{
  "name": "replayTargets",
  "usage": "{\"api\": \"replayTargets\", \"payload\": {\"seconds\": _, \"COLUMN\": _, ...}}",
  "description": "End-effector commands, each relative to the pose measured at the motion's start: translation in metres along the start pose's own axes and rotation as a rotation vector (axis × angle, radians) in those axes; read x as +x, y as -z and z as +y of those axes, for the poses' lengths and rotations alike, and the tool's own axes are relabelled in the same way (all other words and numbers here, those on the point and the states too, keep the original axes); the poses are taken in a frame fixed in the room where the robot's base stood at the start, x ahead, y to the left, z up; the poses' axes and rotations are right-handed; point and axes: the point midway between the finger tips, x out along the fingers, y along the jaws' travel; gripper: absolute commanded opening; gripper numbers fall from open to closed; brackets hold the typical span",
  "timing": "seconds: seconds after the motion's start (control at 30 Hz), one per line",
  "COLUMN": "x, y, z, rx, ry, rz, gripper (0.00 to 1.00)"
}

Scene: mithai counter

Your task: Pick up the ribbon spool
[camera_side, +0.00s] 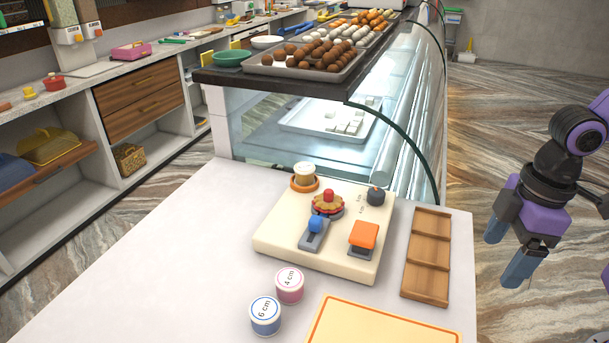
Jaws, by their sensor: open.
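Two short white cylinders with coloured rims stand upright on the white counter: a pink one (289,285) marked "4 cm" and a blue one (265,315) marked "6 cm". A pale roll (304,173) sits in an orange ring on a cream board (283,252). I cannot tell for sure which of these is the ribbon spool. My gripper (507,255), with blue fingers, is open and empty. It hangs at the right, past the counter's right edge and apart from all of these.
The board also carries a red-topped round piece (328,203), a blue-knobbed lever (315,228), an orange block (363,235) and a dark knob (376,195). A wooden compartment tray (427,255) and an orange-edged mat (380,325) lie nearby. A glass display case stands behind. The counter's left is clear.

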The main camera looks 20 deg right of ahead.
Motion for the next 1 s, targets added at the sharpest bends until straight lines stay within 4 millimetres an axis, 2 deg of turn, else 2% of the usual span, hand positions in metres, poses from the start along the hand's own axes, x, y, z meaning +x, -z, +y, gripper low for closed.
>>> {"api": "replayTargets", "payload": {"seconds": 0.03, "x": -0.005, "y": 0.022, "z": 0.008, "rx": 0.025, "ry": -0.002, "rz": 0.015, "gripper": 0.82}}
{"api": "replayTargets", "payload": {"seconds": 0.2, "x": -0.021, "y": 0.086, "z": 0.036, "rx": 0.106, "ry": -0.011, "rz": 0.065, "gripper": 0.82}}
{"api": "replayTargets", "payload": {"seconds": 0.5, "x": -0.046, "y": 0.184, "z": 0.098, "rx": 0.245, "ry": -0.039, "rz": 0.153, "gripper": 0.82}}
{"api": "replayTargets", "payload": {"seconds": 0.8, "x": -0.068, "y": 0.258, "z": 0.17, "rx": 0.381, "ry": -0.082, "rz": 0.238, "gripper": 0.82}}
{"api": "replayTargets", "payload": {"seconds": 1.0, "x": -0.078, "y": 0.283, "z": 0.209, "rx": 0.448, "ry": -0.109, "rz": 0.281, "gripper": 0.82}}
